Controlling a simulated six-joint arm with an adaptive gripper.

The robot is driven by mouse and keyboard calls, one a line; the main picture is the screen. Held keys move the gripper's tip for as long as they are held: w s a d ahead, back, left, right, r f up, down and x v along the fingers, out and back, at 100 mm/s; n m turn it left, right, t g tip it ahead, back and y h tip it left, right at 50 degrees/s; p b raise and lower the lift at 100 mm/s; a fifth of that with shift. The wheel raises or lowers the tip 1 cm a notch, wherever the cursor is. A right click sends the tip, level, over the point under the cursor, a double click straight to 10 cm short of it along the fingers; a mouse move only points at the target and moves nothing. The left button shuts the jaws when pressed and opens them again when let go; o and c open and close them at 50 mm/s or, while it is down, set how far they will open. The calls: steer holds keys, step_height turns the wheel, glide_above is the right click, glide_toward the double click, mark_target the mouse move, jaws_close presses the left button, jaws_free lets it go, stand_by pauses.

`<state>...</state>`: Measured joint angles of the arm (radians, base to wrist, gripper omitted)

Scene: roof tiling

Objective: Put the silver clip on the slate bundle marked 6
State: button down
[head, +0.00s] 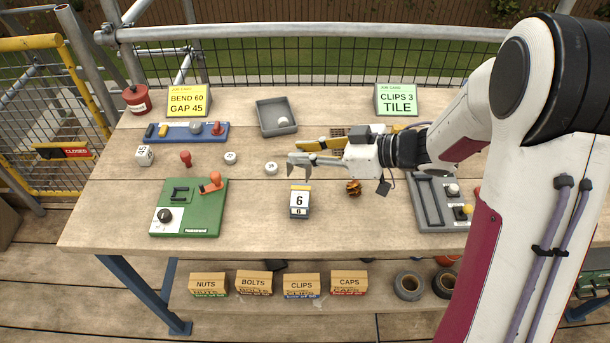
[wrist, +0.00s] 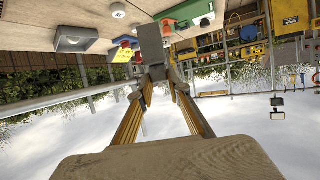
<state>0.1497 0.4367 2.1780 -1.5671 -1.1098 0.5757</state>
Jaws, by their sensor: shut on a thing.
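The slate bundle marked 6 (head: 299,201) stands upright near the middle of the table, with a yellow strip along its top. My gripper (head: 296,159) reaches in from the right, a little behind and above the bundle in the head view. It is shut on a grey metal piece, which looks like the silver clip (head: 300,158). In the wrist view the clip (wrist: 152,45) shows as a grey block between my fingertips (wrist: 158,72). The clip appears apart from the bundle. Its exact height over the table is hard to tell.
A green board (head: 205,222) with a dial lies to the left. A grey tray (head: 263,119) stands behind, and a small brown object (head: 353,188) lies right of the bundle. White round pieces (head: 271,168) lie nearby. A grey fixture (head: 423,224) is at right. Table in front of the bundle is clear.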

mark_target(310, 174)
steer(key=shift+f, duration=1.6)
steer(key=shift+f, duration=0.1)
steer(key=shift+f, duration=1.8)
steer(key=shift+f, duration=0.15)
steer(key=c, duration=1.9)
jaws_free()
steer(key=shift+v, duration=0.9)
steer(key=v, duration=1)
